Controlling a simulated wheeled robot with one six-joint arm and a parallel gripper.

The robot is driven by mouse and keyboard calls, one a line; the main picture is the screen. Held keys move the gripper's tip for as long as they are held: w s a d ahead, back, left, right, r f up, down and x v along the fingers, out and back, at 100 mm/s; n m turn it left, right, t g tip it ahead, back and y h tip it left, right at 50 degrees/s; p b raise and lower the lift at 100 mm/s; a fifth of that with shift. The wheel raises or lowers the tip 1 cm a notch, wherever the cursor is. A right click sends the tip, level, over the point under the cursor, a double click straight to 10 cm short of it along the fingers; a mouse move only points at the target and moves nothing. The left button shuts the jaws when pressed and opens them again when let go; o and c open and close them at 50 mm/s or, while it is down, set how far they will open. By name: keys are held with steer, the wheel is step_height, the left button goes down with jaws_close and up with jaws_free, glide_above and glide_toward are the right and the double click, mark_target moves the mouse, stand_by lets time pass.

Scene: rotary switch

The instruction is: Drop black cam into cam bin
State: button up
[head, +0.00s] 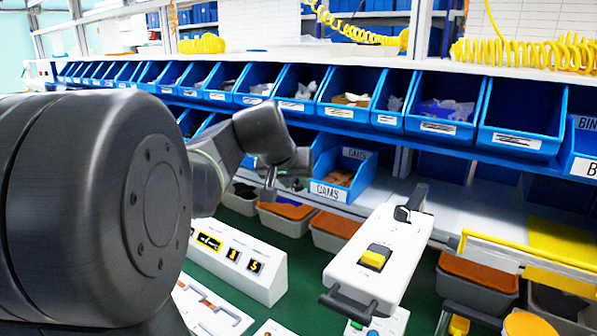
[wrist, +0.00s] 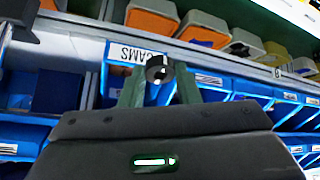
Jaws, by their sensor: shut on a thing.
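The black cam (wrist: 157,70) is a small dark round piece with a pale spot, held between the two fingertips of my gripper (wrist: 158,78) in the wrist view. In the head view my gripper (head: 283,184) is just left of the cam bin (head: 340,192); the cam is too small to make out there. The cam bin is a blue open bin labelled CAMS, with brown pieces inside. In the wrist view its label (wrist: 136,53) appears upside down, just beyond and left of the fingertips. The bin's inside is mostly hidden there.
A row of blue bins (head: 430,105) with small parts runs above the cam bin. A white handled unit with a yellow switch (head: 374,257) stands right of it. Grey boxes with orange contents (head: 287,212) sit below. A white display panel (head: 238,256) is at lower left.

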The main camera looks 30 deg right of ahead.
steer(key=w+d+p, duration=0.1)
steer(key=w+d, duration=0.1)
steer(key=d, duration=0.3)
steer(key=w+d+f+p, duration=0.1)
steer(key=w+d+p, duration=0.1)
steer(key=d, duration=0.3)
steer(key=w+d+p, duration=0.2)
steer(key=d, duration=0.2)
steer(key=shift+w+d+f, duration=0.25)
steer(key=shift+d+f, duration=0.15)
steer(key=o, duration=1)
steer(key=shift+a, duration=0.1)
steer(key=b+v, duration=0.2)
steer(key=v, duration=1.1)
steer(key=shift+s+a+r, duration=0.15)
steer(key=shift+a+r, duration=0.05)
steer(key=shift+a, duration=0.05)
